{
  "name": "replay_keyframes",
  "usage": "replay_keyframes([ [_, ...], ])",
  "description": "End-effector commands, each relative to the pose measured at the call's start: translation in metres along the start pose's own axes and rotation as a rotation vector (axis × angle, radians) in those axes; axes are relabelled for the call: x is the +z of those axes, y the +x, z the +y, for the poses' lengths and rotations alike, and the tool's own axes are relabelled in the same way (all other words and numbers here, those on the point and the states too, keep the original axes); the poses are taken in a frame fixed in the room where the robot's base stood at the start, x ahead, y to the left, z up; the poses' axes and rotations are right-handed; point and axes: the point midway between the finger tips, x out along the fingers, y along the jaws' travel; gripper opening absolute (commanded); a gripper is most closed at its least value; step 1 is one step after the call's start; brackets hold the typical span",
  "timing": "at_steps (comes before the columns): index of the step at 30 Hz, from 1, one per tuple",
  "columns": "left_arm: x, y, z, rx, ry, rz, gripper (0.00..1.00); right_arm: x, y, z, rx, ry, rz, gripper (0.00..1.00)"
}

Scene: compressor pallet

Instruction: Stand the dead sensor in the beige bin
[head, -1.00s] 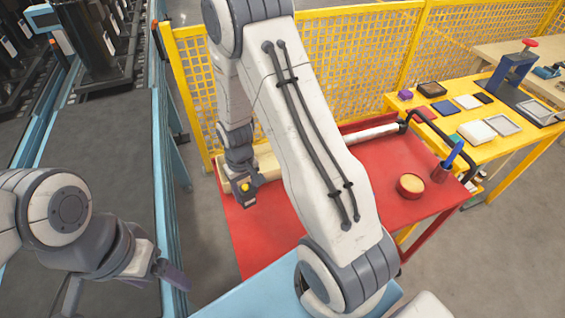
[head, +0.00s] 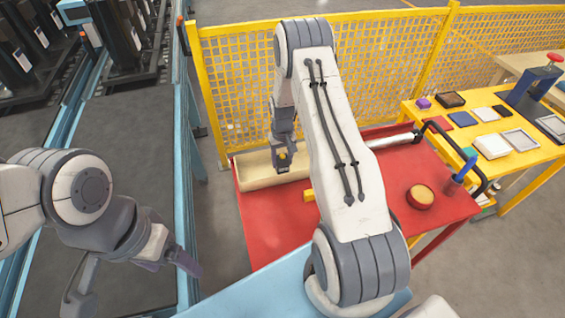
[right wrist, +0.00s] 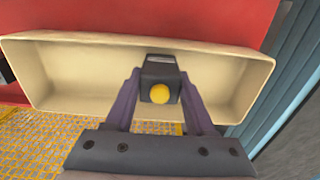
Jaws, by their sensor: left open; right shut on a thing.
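The dead sensor is a small dark block with a round yellow end. It shows in the right wrist view (right wrist: 160,76) between my purple fingers, and in the head view (head: 283,157). My right gripper (head: 283,165) is shut on it. The beige bin (head: 254,177) is a long shallow tray at the far left of the red table. In the right wrist view the bin (right wrist: 60,41) lies behind the sensor, which appears over its inside; whether it touches the floor I cannot tell. My left gripper (head: 165,262) is open and empty at the lower left.
The red table (head: 262,228) holds a round red tub (head: 420,196), a red cup with a blue tool (head: 455,178), and a yellow thing (head: 308,195) partly behind my right arm. A yellow mesh fence (head: 235,85) stands close behind the bin. A yellow table (head: 520,171) with several trays is at right.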

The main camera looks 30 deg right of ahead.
Motion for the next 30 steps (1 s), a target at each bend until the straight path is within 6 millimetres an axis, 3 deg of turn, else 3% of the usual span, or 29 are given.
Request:
replay_keyframes([
  [6, -0.001, -0.01, 0.001, 0.0, 0.002, 0.0, 0.8, 0.0, 0.024, 0.0, 0.0, -0.001, -0.001, 0.0],
  [17, 0.0, -0.005, 0.0, 0.0, 0.001, 0.0, 0.8, 0.0, 0.03, 0.0, 0.0, -0.001, 0.0, 0.0],
  [18, 0.0, -0.006, 0.0, 0.0, 0.001, 0.0, 0.8, 0.0, 0.029, 0.0, 0.0, -0.001, 0.0, 0.62],
  [20, 0.0, -0.006, 0.001, 0.0, 0.001, 0.0, 0.8, 0.0, 0.028, 0.0, 0.0, -0.001, 0.0, 0.85],
  [30, -0.001, -0.008, 0.001, 0.0, 0.001, 0.0, 0.8, 0.0, 0.026, 0.0, 0.0, -0.001, 0.0, 0.85],
])
